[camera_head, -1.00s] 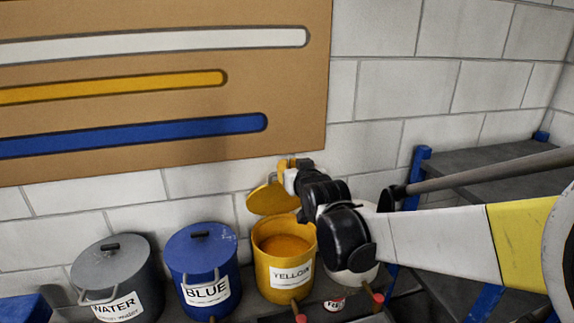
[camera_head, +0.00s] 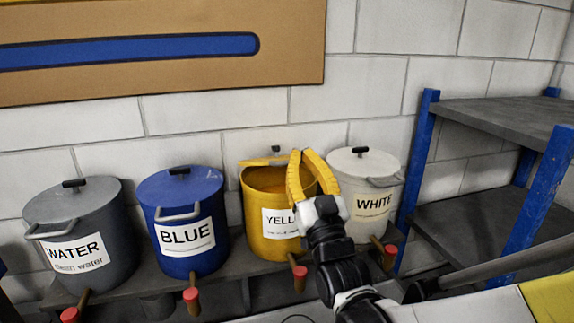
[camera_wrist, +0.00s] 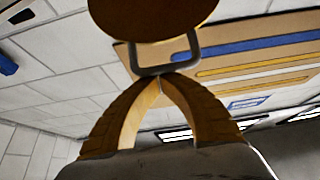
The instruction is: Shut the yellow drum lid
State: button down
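The yellow drum (camera_head: 262,232) stands between the blue and white drums with its mouth still visible. Its lid (camera_head: 258,161) shows as a thin yellow edge at the back of the mouth, a dark knob above it, not lying flat over the rim. In the wrist view the lid (camera_wrist: 150,15) is a brown-yellow disc at the top, with a metal loop handle hanging from it. My gripper (camera_head: 302,153) is upright in front of the drum's right side. Its yellow fingers (camera_wrist: 160,78) arch together, tips meeting right at the loop's lower bar; I cannot tell whether they touch it.
The blue drum (camera_head: 180,195) and grey water drum (camera_head: 70,215) stand left, the white drum (camera_head: 350,165) close on the right, all lidded. Red-tipped taps (camera_head: 300,272) jut forward below. A blue-posted shelf (camera_head: 412,165) stands to the right.

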notch_tip(320, 180, down, 9)
jog(key=s+t+b, duration=0.1)
jog(key=s+b, duration=0.1)
jog(key=b, duration=0.6)
jog(key=shift+d+y+b, duration=0.2)
jog(key=shift+y+b, duration=0.1)
